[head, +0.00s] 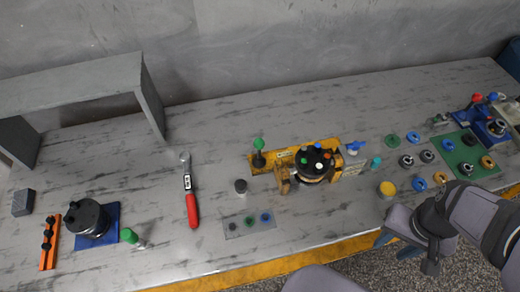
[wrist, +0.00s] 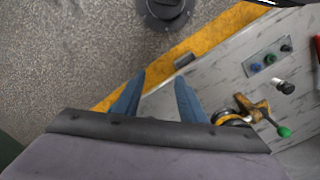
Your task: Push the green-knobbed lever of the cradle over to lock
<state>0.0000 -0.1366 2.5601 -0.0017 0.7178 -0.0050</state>
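The yellow cradle (head: 268,162) stands near the middle of the bench and holds a black motor body (head: 315,153) with coloured ports on top. Its lever has a green knob (head: 259,143) and stands roughly upright at the cradle's left end. In the wrist view the green knob (wrist: 284,132) and part of the cradle (wrist: 250,107) show at the lower right. My gripper (head: 396,246) is beyond the bench's front edge, right of and well apart from the lever. Its two blue fingers (wrist: 158,99) are spread with nothing between them.
A clear plate with small plugs (head: 248,222) and a black cap (head: 240,186) lie in front of the cradle. A red-handled tool (head: 192,205) lies to the left. Rings and a yellow cup (head: 387,189) lie to the right. A grey shelf (head: 75,85) stands at back left.

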